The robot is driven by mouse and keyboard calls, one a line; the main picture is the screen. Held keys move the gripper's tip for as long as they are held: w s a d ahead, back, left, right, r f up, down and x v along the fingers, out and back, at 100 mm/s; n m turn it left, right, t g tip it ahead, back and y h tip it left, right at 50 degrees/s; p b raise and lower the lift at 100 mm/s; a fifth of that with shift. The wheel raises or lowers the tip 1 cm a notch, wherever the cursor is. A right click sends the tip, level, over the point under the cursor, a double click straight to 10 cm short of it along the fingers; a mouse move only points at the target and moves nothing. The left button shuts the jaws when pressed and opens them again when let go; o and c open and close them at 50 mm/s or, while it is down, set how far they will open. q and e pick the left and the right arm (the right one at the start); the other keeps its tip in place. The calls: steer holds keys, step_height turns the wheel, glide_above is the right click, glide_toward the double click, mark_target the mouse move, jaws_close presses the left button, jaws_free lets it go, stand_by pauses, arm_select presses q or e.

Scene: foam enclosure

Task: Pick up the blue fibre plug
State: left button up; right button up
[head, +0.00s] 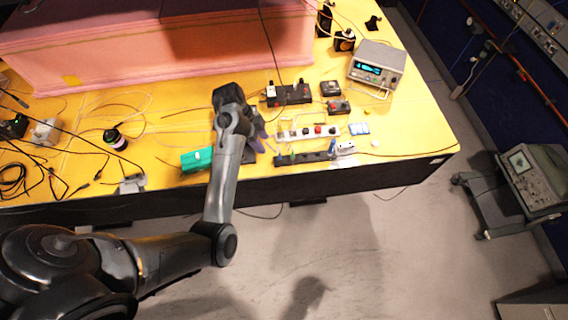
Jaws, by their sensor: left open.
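A small blue plug (332,147), which looks like the blue fibre plug, stands near the right end of a dark strip (301,159) at the table's front edge. A green piece shows at the left part of the same strip. My left gripper (264,139) is over the table, left of the plug and apart from it. Its purple fingers are open, and I see nothing between them. My right gripper is out of view.
A light rail with coloured knobs (318,132) lies just behind the strip. Blue-white pieces (359,128) and a white block (346,147) are close by. A green box (197,160) lies left of my gripper. A meter (377,65) stands behind. The table's right front is mostly clear.

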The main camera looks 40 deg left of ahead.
mark_target(279, 155)
arm_select(q)
steer(key=x, duration=0.3)
steer(key=w+x, duration=0.1)
steer(key=x, duration=0.2)
steer(key=d+x, duration=0.1)
steer(key=x, duration=0.2)
steer(key=shift+w+d+r+p, duration=0.1)
steer(key=shift+w+r+p, duration=0.2)
steer(key=shift+p, duration=0.1)
steer(key=shift+w+d+f, duration=0.1)
steer(key=shift+f, duration=0.35)
steer(key=shift+c, duration=0.5)
jaws_close()
